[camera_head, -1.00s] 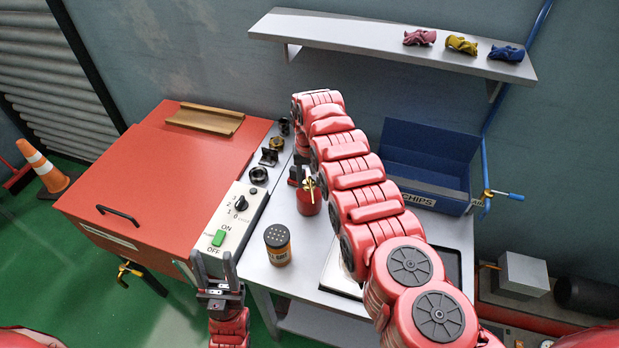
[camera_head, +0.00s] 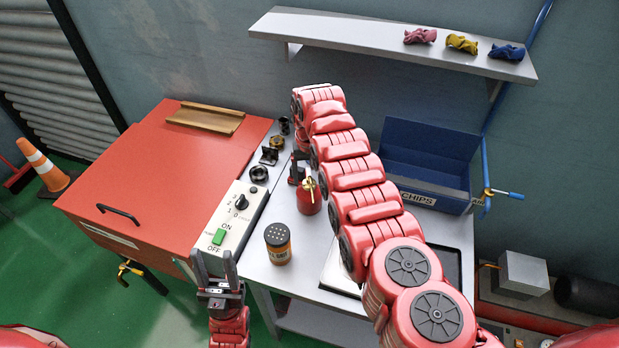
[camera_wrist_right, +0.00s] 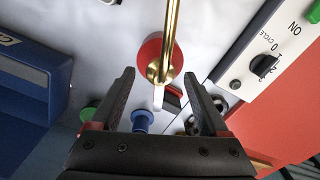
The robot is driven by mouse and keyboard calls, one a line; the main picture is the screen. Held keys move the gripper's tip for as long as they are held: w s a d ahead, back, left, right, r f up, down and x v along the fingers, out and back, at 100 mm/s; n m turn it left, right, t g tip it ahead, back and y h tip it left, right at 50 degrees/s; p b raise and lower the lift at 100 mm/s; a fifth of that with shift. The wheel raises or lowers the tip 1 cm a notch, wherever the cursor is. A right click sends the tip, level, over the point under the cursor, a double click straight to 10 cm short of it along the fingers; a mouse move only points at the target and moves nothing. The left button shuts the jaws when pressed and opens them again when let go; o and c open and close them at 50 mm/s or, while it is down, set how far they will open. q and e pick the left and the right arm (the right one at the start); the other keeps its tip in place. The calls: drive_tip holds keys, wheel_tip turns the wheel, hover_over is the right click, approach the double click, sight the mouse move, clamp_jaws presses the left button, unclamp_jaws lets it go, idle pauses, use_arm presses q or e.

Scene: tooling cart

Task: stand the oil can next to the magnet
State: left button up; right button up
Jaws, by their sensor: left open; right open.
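The oil can (camera_head: 309,199), red with a brass spout, stands upright on the grey bench top. In the right wrist view the oil can (camera_wrist_right: 152,52) is just ahead of my right gripper (camera_wrist_right: 160,74), its spout rising toward the camera. That gripper is open and empty, fingers apart on either side of the can's line; in the head view it is partly hidden behind my arm. A small red and dark piece (camera_wrist_right: 172,98) with a pale end lies beside the can; it may be the magnet, but I cannot be sure. My left gripper (camera_head: 229,262) is open and empty by the bench's front-left edge.
A dark-capped jar (camera_head: 278,246) stands at the front of the bench. A control panel (camera_head: 232,222) lies left. A blue chips bin (camera_head: 425,188) is at the back right. A blue knob-like piece (camera_wrist_right: 142,121) and a green one (camera_wrist_right: 88,113) are near my right gripper.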

wheel_tip(320, 180, up, 11)
drive_tip(key=b, duration=0.3)
drive_tip(key=shift+s, duration=0.1)
idle(0.4)
